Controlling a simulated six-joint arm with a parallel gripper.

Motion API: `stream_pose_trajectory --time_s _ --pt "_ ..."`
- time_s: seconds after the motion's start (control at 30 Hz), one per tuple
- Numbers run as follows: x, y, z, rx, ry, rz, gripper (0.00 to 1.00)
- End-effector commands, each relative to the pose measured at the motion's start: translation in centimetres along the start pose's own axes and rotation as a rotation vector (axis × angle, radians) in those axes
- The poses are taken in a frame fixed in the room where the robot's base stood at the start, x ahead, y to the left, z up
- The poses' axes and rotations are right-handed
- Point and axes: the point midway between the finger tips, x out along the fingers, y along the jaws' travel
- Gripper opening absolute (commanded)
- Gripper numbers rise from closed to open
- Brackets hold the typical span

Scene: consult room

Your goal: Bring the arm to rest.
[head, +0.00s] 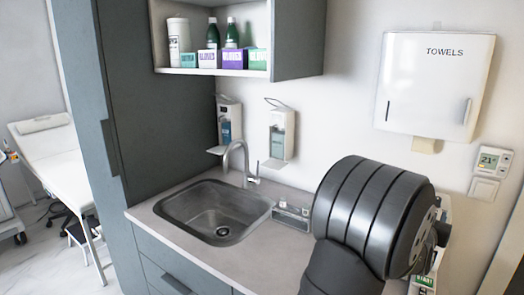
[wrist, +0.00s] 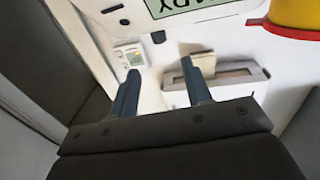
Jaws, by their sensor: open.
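My arm shows in the head view as a large dark ribbed link in front of the right end of the counter (head: 290,240). It hides part of the counter and what stands there. My gripper (wrist: 160,66) shows in the wrist view, with its two dark fingers spread apart and nothing visible between them. Beyond the fingers are a white surface and a pale box-like thing with a grey edge (wrist: 255,75). I cannot make out the gripper's jaws in the head view.
A sink (head: 215,212) with a tap is left of my arm. Two wall dispensers (head: 281,135), a towel dispenser (head: 435,85) and a thermostat (head: 494,160) are on the wall. An open shelf (head: 210,72) holds bottles and boxes. A yellow-and-red container (wrist: 297,18) shows in the wrist view.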

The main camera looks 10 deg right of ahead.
Motion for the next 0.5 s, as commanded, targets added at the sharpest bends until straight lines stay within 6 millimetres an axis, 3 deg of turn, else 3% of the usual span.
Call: stream_pose_trajectory --time_s 0.4,0.5 --pt "-8.1 0.0 -0.1 -0.001 0.000 0.001 0.45" --pt "-8.0 -0.6 -0.1 0.001 0.006 0.018 0.45"
